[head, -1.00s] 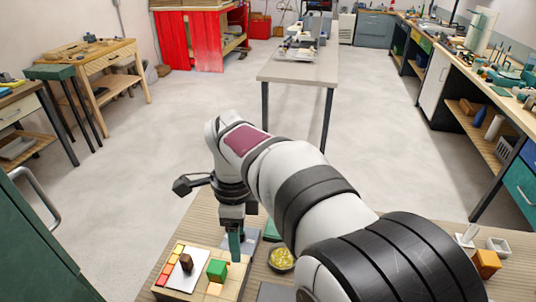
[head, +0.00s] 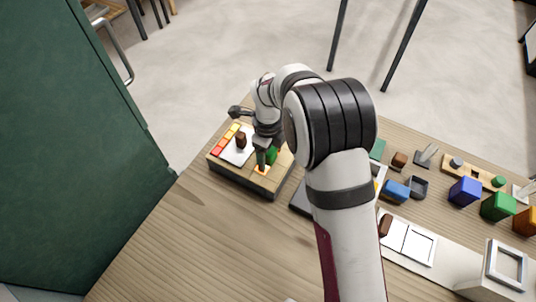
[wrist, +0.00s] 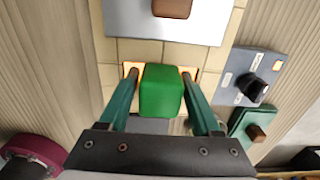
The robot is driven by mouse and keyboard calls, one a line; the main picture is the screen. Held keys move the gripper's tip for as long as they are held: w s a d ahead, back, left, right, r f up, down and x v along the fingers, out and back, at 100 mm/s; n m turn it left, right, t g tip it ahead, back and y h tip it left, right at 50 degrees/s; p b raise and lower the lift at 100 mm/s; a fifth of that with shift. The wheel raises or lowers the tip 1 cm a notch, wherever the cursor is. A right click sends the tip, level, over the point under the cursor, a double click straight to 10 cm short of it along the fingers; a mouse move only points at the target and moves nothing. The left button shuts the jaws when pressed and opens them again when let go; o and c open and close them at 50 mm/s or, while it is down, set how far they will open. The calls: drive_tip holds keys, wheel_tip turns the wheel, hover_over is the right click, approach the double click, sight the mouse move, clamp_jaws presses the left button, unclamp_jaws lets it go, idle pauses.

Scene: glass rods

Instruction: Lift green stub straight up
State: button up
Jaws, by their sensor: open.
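The green stub (wrist: 161,91), a small green block, stands on a tiled board (head: 226,172). In the wrist view it sits between the two teal fingers of my gripper (wrist: 160,78). The jaws are open, one finger on each side, with a narrow gap visible at least on the right. In the head view my gripper (head: 265,157) is down at the board and partly hides the green stub (head: 272,155). Orange patches show on the board beside the stub.
A white plate with a brown block (head: 241,140) lies close by on the board, beside red and yellow tiles (head: 223,141). A control box with a black knob (wrist: 254,88) stands to the right in the wrist view. Blue (head: 465,190) and green (head: 497,207) cubes stand farther right.

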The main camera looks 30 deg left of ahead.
clamp_jaws()
idle(0.3)
wheel_tip(320, 180, up, 4)
drive_tip(key=shift+r, duration=0.2)
drive_tip(key=w+d+r, duration=0.2)
drive_tip(key=d+r, duration=0.4)
drive_tip(key=d, duration=0.5)
drive_tip(key=shift+w+d+r, duration=0.2)
drive_tip(key=shift+d+r, duration=0.05)
drive_tip(key=shift+r, duration=0.1)
